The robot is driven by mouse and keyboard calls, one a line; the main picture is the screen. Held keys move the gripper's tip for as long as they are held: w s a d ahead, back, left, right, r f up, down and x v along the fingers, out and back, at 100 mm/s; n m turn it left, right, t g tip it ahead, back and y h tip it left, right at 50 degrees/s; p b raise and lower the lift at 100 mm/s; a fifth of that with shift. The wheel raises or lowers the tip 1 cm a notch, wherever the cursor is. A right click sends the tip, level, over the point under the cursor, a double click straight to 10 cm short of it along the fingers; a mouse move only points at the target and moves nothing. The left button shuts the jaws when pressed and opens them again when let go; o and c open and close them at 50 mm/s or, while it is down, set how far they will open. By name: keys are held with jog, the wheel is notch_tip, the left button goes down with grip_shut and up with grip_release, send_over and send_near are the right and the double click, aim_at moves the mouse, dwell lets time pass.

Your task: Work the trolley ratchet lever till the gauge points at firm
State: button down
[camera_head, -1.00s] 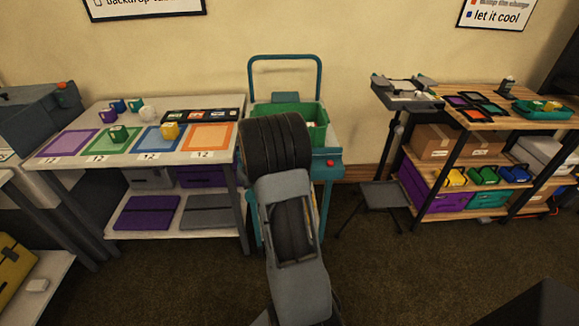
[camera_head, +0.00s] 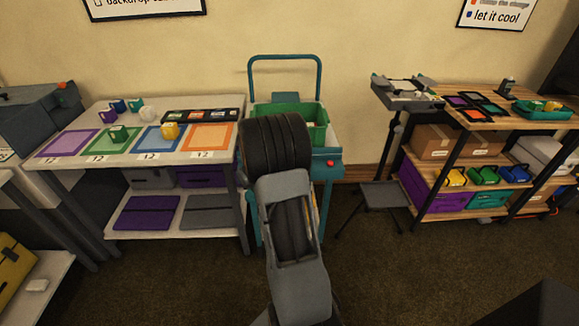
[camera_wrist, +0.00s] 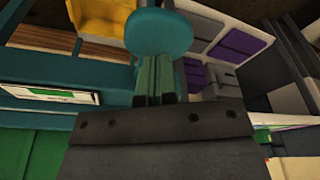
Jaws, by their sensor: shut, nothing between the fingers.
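The teal trolley (camera_head: 331,172) stands against the wall with a tall push handle, and my arm covers much of its front. In the wrist view my gripper (camera_wrist: 157,60) is shut and empty, its two slim fingers side by side. A rounded teal paddle (camera_wrist: 160,32), seemingly the end of the ratchet lever, lies just past the fingertips; I cannot tell whether they touch. A white plate with a green patch (camera_wrist: 60,95) sits on the teal frame at left; no pointer can be read on it. The lever and gauge are hidden in the head view.
A green crate (camera_head: 318,134) and a red button (camera_head: 329,163) are on the trolley. A table with coloured mats (camera_head: 210,136) stands close at left. A grey stand (camera_head: 384,195) and a wooden shelf unit (camera_head: 470,118) are at right. The floor between trolley and stand is clear.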

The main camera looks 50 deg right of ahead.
jog(key=shift+f, duration=0.15)
jog(key=shift+s+b+x, duration=0.2)
jog(key=shift+b+x, duration=0.6)
jog(key=shift+x, duration=0.25)
jog(key=shift+s+b+x, duration=0.25)
jog(key=shift+b+x, duration=0.6)
jog(key=shift+x, duration=0.15)
jog(key=shift+s+b+x, duration=0.2)
jog(key=shift+b+x, duration=0.6)
jog(key=shift+x, duration=0.25)
jog(key=shift+w+r+p+v, duration=0.1)
jog(key=shift+w+p+v, duration=0.2)
jog(key=shift+p+v, duration=1)
jog(key=shift+w+r+p+v, duration=0.1)
jog(key=shift+w+p+v, duration=0.2)
jog(key=shift+p+v, duration=1)
jog(key=shift+w+p+v, duration=0.35)
jog(key=shift+p+v, duration=0.3)
jog(key=shift+v, duration=1.25)
